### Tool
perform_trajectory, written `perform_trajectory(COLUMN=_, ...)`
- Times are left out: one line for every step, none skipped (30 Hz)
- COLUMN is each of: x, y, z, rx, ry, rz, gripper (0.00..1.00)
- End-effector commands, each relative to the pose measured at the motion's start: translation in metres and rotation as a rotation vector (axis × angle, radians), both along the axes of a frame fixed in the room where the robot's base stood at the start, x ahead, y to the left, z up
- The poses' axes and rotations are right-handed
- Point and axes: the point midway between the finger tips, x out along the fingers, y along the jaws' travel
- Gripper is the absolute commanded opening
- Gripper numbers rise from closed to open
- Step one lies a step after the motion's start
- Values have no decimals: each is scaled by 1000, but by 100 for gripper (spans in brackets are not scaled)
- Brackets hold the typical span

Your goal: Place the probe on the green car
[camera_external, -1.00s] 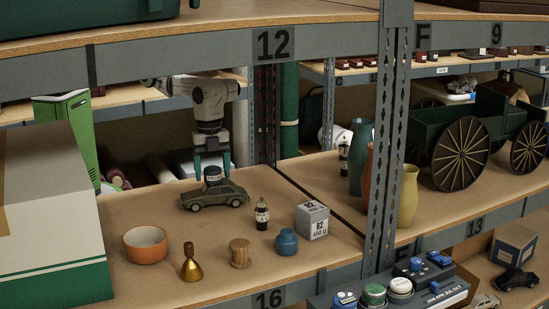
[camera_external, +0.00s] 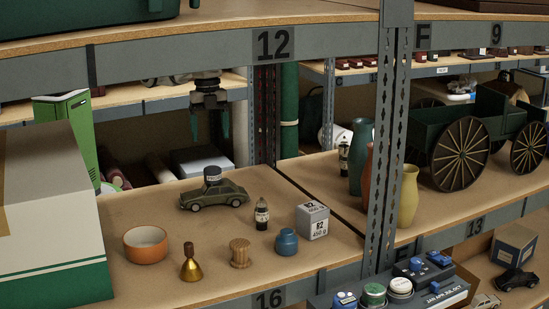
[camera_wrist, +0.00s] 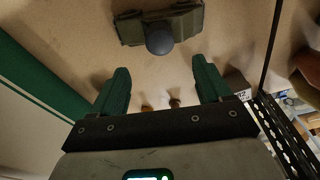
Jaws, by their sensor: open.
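The green car (camera_external: 215,197) stands upright on the shelf, towards the back. A small dark round object with a pale band (camera_external: 212,174), seemingly the probe, rests on its roof. In the wrist view the green car (camera_wrist: 131,28) lies beyond the fingers, with the dark round top of the probe (camera_wrist: 159,39) over its near side. My gripper (camera_external: 210,134) is open and empty, above the car and the probe and clear of both. Its two green fingers stand wide apart in the wrist view (camera_wrist: 162,66).
In front of the car are an orange bowl (camera_external: 146,251), brass bell (camera_external: 191,267), wooden spool (camera_external: 240,254), blue pot (camera_external: 286,243), small bottle (camera_external: 262,215) and grey weight block (camera_external: 312,222). A large box (camera_external: 55,225) stands left. The upper shelf edge (camera_external: 180,60) hangs overhead.

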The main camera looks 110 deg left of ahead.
Motion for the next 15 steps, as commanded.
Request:
perform_trajectory(x=0, y=0, z=5, rx=-1, ry=-2, rz=0, gripper=78)
perform_trajectory(x=0, y=1, z=7, rx=-1, ry=-2, rz=0, gripper=78)
perform_trajectory(x=-1, y=2, z=9, rx=0, ry=-1, rz=3, gripper=78)
perform_trajectory(x=-1, y=3, z=9, rx=1, ry=1, rz=12, gripper=78)
perform_trajectory(x=-3, y=7, z=9, rx=0, ry=3, rz=28, gripper=78)
perform_trajectory(x=-6, y=14, z=7, rx=1, ry=7, rz=66, gripper=78)
perform_trajectory(x=-9, y=21, z=5, rx=2, ry=10, rz=104, gripper=78)
perform_trajectory(x=-13, y=30, z=2, rx=2, ry=12, rz=154, gripper=78)
perform_trajectory(x=-20, y=42, z=-2, rx=1, ry=18, rz=231, gripper=78)
perform_trajectory(x=-26, y=53, z=-5, rx=2, ry=22, rz=296, gripper=78)
perform_trajectory(x=-32, y=63, z=-8, rx=1, ry=24, rz=363, gripper=78)
perform_trajectory(x=-40, y=75, z=-11, rx=1, ry=29, rz=452, gripper=78)
perform_trajectory(x=-47, y=83, z=-12, rx=0, ry=31, rz=519, gripper=78)
perform_trajectory(x=-53, y=91, z=-13, rx=-3, ry=33, rz=581, gripper=78)
perform_trajectory(x=-61, y=100, z=-14, rx=-3, ry=36, rz=657, gripper=78)
